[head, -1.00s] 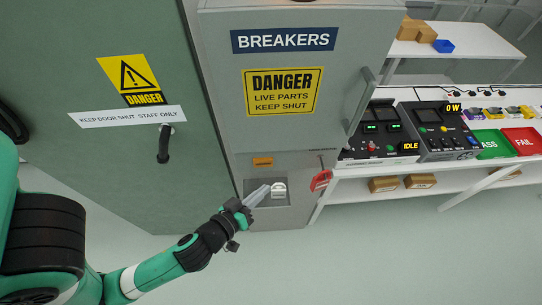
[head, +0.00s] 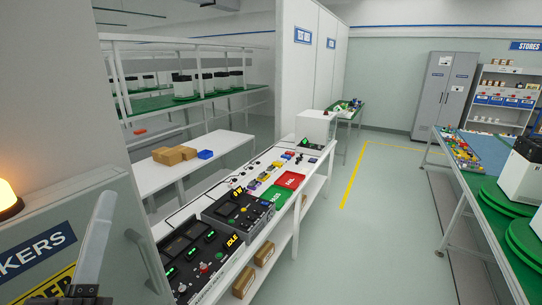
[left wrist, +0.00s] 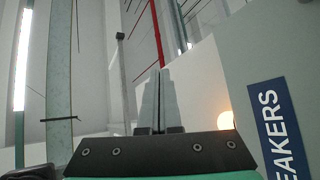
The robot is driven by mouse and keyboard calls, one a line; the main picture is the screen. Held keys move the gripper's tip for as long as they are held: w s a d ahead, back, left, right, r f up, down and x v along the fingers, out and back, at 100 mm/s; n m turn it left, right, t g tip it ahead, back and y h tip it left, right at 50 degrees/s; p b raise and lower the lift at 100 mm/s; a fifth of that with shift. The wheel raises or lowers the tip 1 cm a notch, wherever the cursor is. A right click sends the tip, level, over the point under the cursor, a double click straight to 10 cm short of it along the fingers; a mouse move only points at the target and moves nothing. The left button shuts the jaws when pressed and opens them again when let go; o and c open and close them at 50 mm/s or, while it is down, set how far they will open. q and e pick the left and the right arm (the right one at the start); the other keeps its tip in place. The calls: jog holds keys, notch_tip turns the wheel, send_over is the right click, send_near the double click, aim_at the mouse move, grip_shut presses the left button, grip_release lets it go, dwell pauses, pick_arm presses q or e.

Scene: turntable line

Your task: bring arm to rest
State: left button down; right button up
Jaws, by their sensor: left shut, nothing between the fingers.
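My left gripper (head: 105,197) stands at the lower left of the head view, fingers pointing up, in front of the grey breaker cabinet (head: 95,195). In the left wrist view the same gripper (left wrist: 159,74) has its two grey fingers together, with nothing between them. The fingers point up towards the ceiling. The blue BREAKERS sign (left wrist: 276,125) is at the right of that view, clear of the fingers. My right gripper is in neither view.
An orange lamp (head: 8,197) glows on top of the cabinet, close to my left arm; it also glows in the left wrist view (left wrist: 226,121). A test bench (head: 270,215) with panels and green and red mats runs away to the right. The floor (head: 370,240) beyond is clear.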

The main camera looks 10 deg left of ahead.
pick_arm(q)
jog(key=s+d+r+m+t+h, duration=0.2)
jog(key=d+r+m+h, duration=0.15)
jog(key=r+m, duration=0.25)
jog(key=s+d+r+m+t+h, duration=0.1)
jog(key=s+d+r+m+h, duration=0.1)
jog(key=r+m+h, duration=0.4)
notch_tip(320, 180, up, 21)
jog(key=y+p, duration=0.1)
jog(key=p, duration=2)
jog(key=shift+d+f, duration=0.15)
jog(key=shift+f, duration=0.05)
